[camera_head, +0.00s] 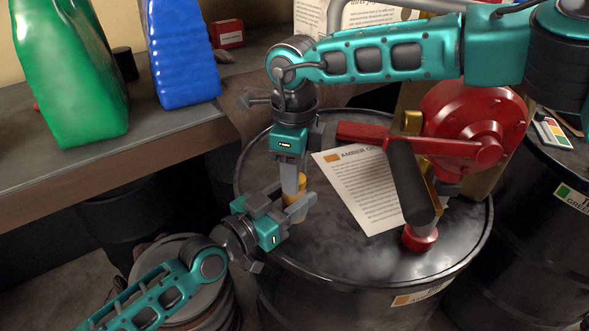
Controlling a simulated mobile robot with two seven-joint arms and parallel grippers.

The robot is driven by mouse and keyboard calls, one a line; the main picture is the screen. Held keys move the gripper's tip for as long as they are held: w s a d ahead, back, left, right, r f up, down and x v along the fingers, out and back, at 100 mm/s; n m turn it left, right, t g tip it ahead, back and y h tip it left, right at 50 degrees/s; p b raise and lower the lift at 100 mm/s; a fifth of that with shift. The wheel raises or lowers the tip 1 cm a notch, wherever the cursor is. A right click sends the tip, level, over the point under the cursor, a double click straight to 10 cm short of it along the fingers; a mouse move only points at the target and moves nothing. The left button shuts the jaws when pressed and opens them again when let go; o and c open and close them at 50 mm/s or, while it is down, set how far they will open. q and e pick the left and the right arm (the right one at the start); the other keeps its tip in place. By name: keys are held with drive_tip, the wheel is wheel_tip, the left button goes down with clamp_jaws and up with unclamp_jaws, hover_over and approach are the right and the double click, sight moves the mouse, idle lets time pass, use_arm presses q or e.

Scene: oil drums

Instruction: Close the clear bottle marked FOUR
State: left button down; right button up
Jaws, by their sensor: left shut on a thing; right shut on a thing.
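A small amber-coloured bottle (295,213) stands on the black drum's top (340,260), mostly hidden by my grippers. Its marking cannot be read, and whether its contents or its wall give the colour cannot be told. My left gripper (288,199) comes in from the lower left and is shut on the bottle, one finger on each side. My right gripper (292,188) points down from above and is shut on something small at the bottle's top. A yellowish bit (301,181) shows beside its fingers. Whether this is a cap, and how it sits, is hidden.
A red hand pump (475,125) with a dark-gripped crank stands on the drum, right of a printed sheet (362,185). A wooden bench (120,165) at left bears a green jug (70,75) and a blue jug (183,50). Another drum (540,220) stands at right.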

drive_tip(key=m, duration=1.5)
drive_tip(key=o, duration=1.2)
drive_tip(key=shift+c, duration=0.2)
